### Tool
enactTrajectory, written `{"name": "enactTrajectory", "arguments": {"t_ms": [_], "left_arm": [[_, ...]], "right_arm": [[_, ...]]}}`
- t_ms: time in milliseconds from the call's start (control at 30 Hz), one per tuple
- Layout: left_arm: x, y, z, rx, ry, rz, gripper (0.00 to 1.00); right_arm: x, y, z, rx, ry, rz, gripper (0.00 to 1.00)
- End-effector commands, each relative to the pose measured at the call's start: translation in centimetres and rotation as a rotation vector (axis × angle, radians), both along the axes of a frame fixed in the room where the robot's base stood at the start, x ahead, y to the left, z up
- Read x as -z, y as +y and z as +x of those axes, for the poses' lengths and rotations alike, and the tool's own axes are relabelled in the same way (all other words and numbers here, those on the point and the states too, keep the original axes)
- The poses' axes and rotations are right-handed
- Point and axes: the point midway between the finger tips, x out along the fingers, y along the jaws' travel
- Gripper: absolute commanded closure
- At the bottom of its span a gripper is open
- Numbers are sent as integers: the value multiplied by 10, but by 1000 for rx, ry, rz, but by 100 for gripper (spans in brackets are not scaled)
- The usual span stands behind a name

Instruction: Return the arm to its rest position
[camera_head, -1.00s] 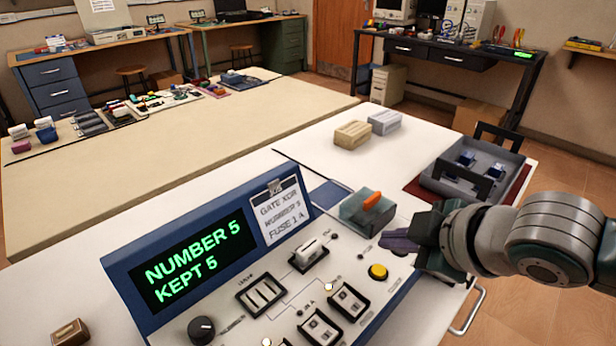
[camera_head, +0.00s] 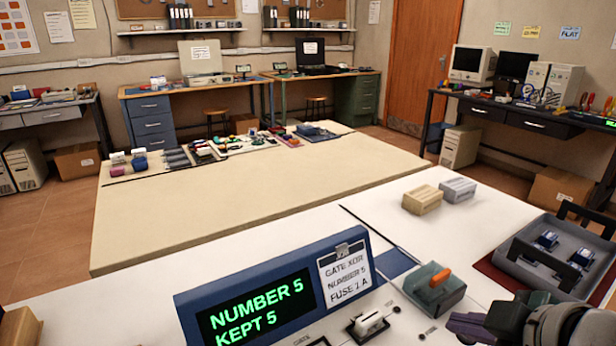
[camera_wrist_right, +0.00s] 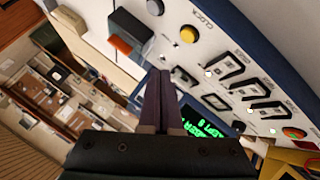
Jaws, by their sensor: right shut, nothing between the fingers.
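My right gripper (camera_head: 468,326) is at the bottom right of the head view, shut and empty, beside the blue console (camera_head: 262,298). Its closed dark fingers also show in the right wrist view (camera_wrist_right: 163,85), in front of the console panel. The console screen (camera_head: 256,308) reads "NUMBER 5 KEPT 5" in green. A grey-green box with an orange lever (camera_head: 436,280) stands just beyond the right gripper. The lower part of the panel is cut off in the head view. My left gripper is not in view.
A grey tray (camera_head: 524,268) with blue-and-white parts sits right, near the gripper. A tan block (camera_head: 422,200) and a grey block (camera_head: 458,189) stand on the white table behind. The large beige table (camera_head: 230,215) is mostly bare. A brown block (camera_head: 20,328) is bottom left.

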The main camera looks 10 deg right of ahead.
Motion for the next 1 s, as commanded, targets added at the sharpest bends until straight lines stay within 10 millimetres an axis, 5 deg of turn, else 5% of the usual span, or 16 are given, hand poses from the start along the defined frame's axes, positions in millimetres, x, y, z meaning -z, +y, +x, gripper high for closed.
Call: {"name": "enactTrajectory", "arguments": {"t_ms": [267, 567, 1000], "left_arm": [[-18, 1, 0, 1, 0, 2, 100], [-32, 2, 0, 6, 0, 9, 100], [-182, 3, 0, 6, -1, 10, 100]], "right_arm": [[-32, 62, -87, 215, 228, 196, 100], [-87, 62, -192, 577, 478, 321, 100], [-237, 61, -193, 581, 482, 315, 100]]}}
